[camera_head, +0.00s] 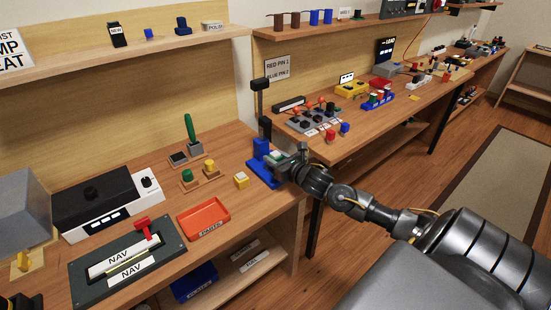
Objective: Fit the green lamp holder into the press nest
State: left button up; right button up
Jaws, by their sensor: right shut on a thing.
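The press stands at the right end of the near bench, with a blue base (262,173) and a tall black post and head (261,86). My right gripper (284,161) is at the right side of the press, low over its base. It is shut on a small piece with a pale and green top (276,155), which looks like the green lamp holder. The gripper hides most of this piece and the nest, so I cannot tell whether it is seated. My left gripper is not in view.
A yellow-topped block (241,180) stands just left of the press. A wooden stand (200,178) with green and yellow knobs and a red tray (203,219) lie further left. The second bench (345,150) carries several parts and panels. A gap separates the benches.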

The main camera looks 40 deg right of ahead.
jog(key=shift+f+b, duration=0.6)
jog(key=shift+f, duration=0.05)
